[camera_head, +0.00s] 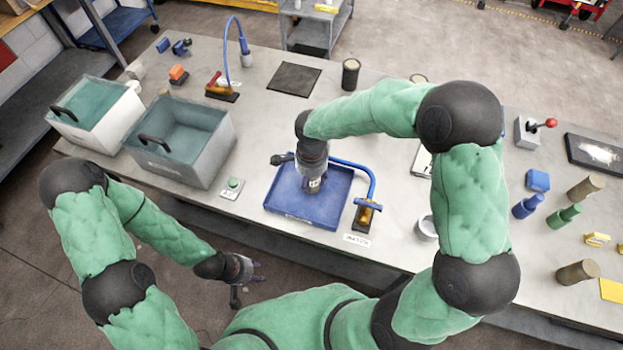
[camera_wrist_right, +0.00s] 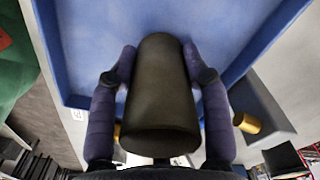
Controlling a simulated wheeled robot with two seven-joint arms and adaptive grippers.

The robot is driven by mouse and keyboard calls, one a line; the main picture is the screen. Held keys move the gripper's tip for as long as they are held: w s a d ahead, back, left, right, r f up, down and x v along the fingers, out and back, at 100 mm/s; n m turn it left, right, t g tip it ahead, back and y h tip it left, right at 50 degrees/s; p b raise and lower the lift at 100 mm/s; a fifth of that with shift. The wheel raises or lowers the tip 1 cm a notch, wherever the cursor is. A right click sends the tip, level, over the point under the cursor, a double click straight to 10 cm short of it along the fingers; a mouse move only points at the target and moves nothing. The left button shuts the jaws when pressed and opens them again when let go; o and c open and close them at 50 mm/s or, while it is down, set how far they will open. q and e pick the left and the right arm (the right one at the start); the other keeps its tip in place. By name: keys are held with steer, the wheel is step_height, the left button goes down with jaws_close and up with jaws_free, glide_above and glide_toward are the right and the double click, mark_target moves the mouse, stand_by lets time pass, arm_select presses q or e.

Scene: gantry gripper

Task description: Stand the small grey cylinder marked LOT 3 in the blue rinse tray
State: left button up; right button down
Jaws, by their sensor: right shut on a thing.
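The blue rinse tray (camera_head: 338,203) sits on the bench near its front edge, in the middle of the head view. My right gripper (camera_head: 314,179) points down into the tray area and is shut on a small dark grey cylinder (camera_head: 314,187). In the right wrist view the cylinder (camera_wrist_right: 160,95) stands between the two purple fingers, with the blue tray floor (camera_wrist_right: 225,25) beyond it. Its LOT marking is not readable. I cannot tell whether its base touches the tray floor. My left gripper (camera_head: 256,270) hangs in front of the bench, away from the tray; its opening is unclear.
A blue-hosed tap (camera_head: 366,212) stands just right of the tray. A black mat (camera_head: 294,79) lies behind.

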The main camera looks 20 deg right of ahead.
steer(key=c, duration=0.6)
jaws_free()
steer(key=shift+f, duration=0.15)
steer(key=shift+r, duration=0.55)
step_height(320, 180, up, 11)
steer(key=shift+r+p, duration=0.15)
steer(key=shift+p, duration=0.85)
